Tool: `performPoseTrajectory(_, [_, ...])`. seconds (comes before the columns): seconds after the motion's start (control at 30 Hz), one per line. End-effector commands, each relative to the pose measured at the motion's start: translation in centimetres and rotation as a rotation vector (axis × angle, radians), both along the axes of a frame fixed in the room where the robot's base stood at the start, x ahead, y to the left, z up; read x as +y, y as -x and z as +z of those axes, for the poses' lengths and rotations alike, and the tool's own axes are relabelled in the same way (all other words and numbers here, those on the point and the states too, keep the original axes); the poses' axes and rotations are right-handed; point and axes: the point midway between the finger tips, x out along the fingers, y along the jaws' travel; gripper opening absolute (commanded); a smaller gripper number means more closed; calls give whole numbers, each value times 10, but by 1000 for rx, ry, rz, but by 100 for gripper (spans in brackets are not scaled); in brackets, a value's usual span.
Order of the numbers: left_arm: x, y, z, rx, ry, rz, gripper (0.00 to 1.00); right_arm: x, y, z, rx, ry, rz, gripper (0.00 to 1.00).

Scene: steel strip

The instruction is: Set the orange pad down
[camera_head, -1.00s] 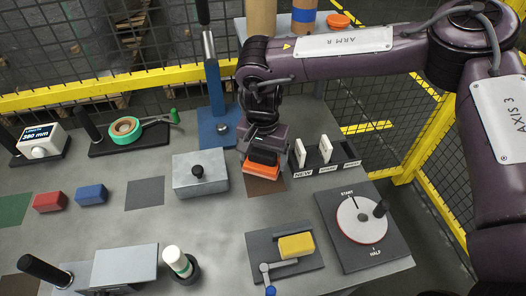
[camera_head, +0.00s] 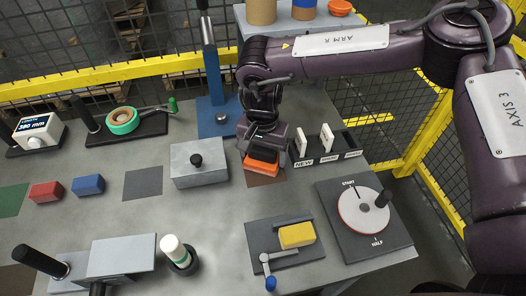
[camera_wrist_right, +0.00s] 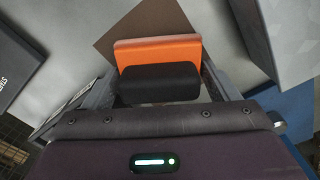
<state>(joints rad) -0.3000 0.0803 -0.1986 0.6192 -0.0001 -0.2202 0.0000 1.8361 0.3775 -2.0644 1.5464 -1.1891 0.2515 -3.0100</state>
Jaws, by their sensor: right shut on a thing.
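The orange pad (camera_head: 261,167) is in my right gripper (camera_head: 264,160), at the brown square (camera_head: 268,180) on the steel table. In the right wrist view the pad (camera_wrist_right: 157,51) shows as an orange slab with a black grip block (camera_wrist_right: 158,84) between the fingers of my right gripper (camera_wrist_right: 158,88). The brown square (camera_wrist_right: 128,35) lies behind and below it there. I cannot tell whether the pad touches the table. My left gripper is not in view.
A grey box with a black knob (camera_head: 199,165) stands just left of the pad. A dark holder with white cards (camera_head: 324,150) is close on the right. A blue post (camera_head: 213,115) rises behind.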

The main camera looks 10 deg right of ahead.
Motion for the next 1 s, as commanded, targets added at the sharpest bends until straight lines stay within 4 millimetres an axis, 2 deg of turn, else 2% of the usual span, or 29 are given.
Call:
performPoseTrajectory(0.07, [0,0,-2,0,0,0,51,0,0,-2,0,0,0,57])
performPoseTrajectory(0.1, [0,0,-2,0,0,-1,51,0,0,-3,0,0,0,82])
performPoseTrajectory(0.23, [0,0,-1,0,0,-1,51,0,0,-2,0,0,0,99])
performPoseTrajectory(0.47, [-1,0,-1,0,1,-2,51,0,0,-2,0,0,0,100])
performPoseTrajectory(0.57, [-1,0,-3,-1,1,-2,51,0,0,5,-1,-1,0,100])
performPoseTrajectory(0.9, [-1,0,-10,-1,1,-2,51,1,-1,60,-4,0,1,100])
performPoseTrajectory(1.0, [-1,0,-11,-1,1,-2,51,0,0,70,-2,1,0,100])
